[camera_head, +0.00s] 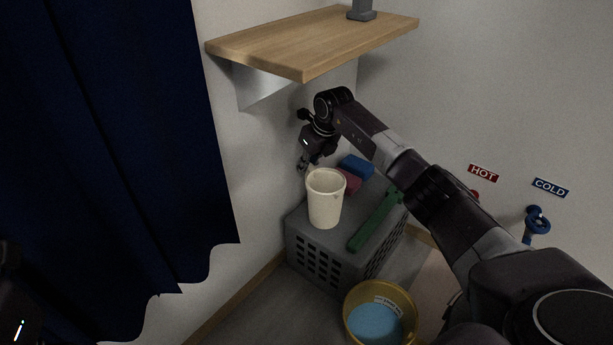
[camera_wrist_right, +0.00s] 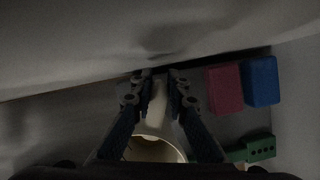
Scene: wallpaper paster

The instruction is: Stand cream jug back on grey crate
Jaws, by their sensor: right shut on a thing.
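The cream jug (camera_head: 325,205) is upright at the front left of the grey crate (camera_head: 310,250). I cannot tell whether its base touches the crate top or hangs just above it. My right gripper (camera_head: 303,166) reaches in behind the jug, on its wall side. In the right wrist view, the fingers (camera_wrist_right: 158,82) are shut on a narrow pale part of the jug (camera_wrist_right: 155,148), seemingly its handle. The open mouth of the jug faces that camera. Of my left arm only a dark part shows at the lower left edge of the head view; its fingers are hidden.
On the crate, a blue block (camera_head: 357,166) and a dark red block (camera_head: 350,182) lie behind the jug, with a green tool (camera_head: 375,222) to the right. A yellow bucket (camera_head: 408,305) stands in front. A wooden shelf (camera_head: 300,45) overhangs; a navy curtain (camera_head: 110,150) hangs left.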

